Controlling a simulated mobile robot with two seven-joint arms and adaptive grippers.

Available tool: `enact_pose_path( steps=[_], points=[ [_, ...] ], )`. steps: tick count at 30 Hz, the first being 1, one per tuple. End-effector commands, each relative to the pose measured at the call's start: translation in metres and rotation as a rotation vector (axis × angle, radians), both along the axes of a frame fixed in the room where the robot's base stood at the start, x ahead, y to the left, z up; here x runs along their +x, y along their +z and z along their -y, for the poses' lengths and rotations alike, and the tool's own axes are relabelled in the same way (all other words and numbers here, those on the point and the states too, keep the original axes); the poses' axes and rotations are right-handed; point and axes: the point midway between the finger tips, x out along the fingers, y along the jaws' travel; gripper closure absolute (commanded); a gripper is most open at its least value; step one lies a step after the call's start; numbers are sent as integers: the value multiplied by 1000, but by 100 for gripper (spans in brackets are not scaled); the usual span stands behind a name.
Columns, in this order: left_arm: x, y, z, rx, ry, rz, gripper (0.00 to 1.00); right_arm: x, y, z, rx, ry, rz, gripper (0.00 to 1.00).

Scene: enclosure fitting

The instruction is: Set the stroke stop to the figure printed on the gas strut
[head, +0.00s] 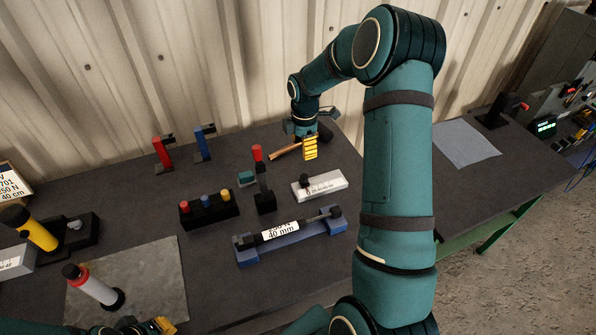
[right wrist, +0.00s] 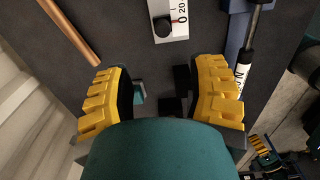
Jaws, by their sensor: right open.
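The gas strut (head: 308,222) lies in a blue cradle (head: 290,246). Its white label reads 40 mm, with a line above that is hard to read; part of the strut also shows in the right wrist view (right wrist: 243,75). The stroke stop is a pale block (head: 332,181) with a printed scale and a black knob (head: 304,180). In the right wrist view the knob (right wrist: 163,27) stands beside the 0 mark. My right gripper (head: 310,148) is open and empty, pointing down behind the stroke stop. My left gripper (head: 160,325) is at the bottom edge, mostly cut off.
A red-topped lever (head: 258,165) on a black base and a button box (head: 208,209) stand left of the stop. Red (head: 162,154) and blue (head: 202,144) clamps stand at the back. A grey mat (head: 140,275) lies front left.

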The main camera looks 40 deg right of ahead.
Motion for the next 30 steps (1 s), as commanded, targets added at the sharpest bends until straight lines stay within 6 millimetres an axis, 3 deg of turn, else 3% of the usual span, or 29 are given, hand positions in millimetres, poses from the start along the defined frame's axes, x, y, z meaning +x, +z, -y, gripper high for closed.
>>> enact_pose_path(
  steps=[18,24,30],
  points=[
    [0,3,0,0,0,-1,100,-1,-109,0,1,-1,-2,44],
    [0,3,0,0,0,-1,100,-1,-128,0,0,-1,-1,44],
    [0,3,0,0,0,-1,100,-1,-131,0,0,-1,0,44]
  ],
)
